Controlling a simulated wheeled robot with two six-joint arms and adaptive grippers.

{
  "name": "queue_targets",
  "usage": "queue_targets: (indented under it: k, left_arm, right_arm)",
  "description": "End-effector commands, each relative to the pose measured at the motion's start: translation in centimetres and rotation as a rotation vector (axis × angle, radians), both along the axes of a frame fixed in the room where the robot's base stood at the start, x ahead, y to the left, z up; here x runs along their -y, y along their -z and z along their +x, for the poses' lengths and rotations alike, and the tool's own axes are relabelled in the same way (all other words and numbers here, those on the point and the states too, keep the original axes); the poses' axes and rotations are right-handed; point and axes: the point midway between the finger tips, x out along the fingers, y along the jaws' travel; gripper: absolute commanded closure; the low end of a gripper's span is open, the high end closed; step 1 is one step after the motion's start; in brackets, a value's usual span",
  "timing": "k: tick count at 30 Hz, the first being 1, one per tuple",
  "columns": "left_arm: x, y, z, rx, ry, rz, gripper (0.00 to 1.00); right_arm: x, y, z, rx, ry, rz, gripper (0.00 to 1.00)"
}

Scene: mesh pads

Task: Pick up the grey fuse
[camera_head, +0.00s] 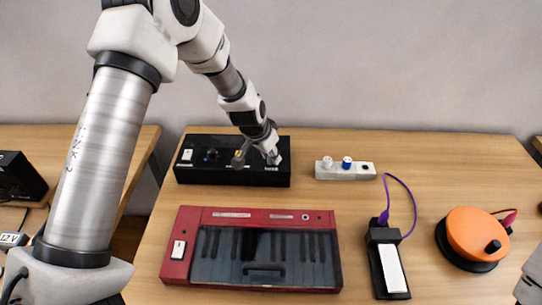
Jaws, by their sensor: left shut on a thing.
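My left gripper (257,156) is at the right half of the black box (208,171) at the back left of the table, beside its small white lettering. It is shut on the grey fuse. The fuse is too small and too covered by the fingers to make out. I cannot tell whether it is still seated in the box or lifted clear. My right gripper is not in view.
A red keyboard-like unit (190,283) lies in front of the box. A white strip with knobs (338,173) stands to the right. A black device with a white panel (393,268) and purple cable, and an orange round device (470,232), are farther right. The back right table is clear.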

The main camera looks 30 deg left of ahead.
Motion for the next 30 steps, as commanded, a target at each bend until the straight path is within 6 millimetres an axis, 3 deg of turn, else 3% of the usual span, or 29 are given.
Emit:
queue_targets:
  k: [11,15,22,23,24,30]
  left_arm:
    - [0.0,-3.7,0.1,0.003,0.001,0.000,0.96]
    - [0.5,-3.8,-2.9,-0.002,0.002,-0.002,0.96]
    - [0.9,-4.0,-5.2,0.000,0.003,0.001,0.96]
    - [1.1,-3.6,-5.6,0.002,0.004,-0.001,0.96]
    - [1.2,-2.7,-6.3,0.005,0.002,-0.003,0.96]
    - [2.1,-3.3,-11.1,0.005,0.002,0.000,0.96]
  right_arm:
    - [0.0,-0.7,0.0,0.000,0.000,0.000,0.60]
    - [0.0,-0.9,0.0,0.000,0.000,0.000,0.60]
    - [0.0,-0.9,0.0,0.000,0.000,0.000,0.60]
    - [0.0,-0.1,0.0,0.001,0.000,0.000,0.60]
    - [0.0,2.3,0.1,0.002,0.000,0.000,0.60]
    - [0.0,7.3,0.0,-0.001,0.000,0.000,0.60]
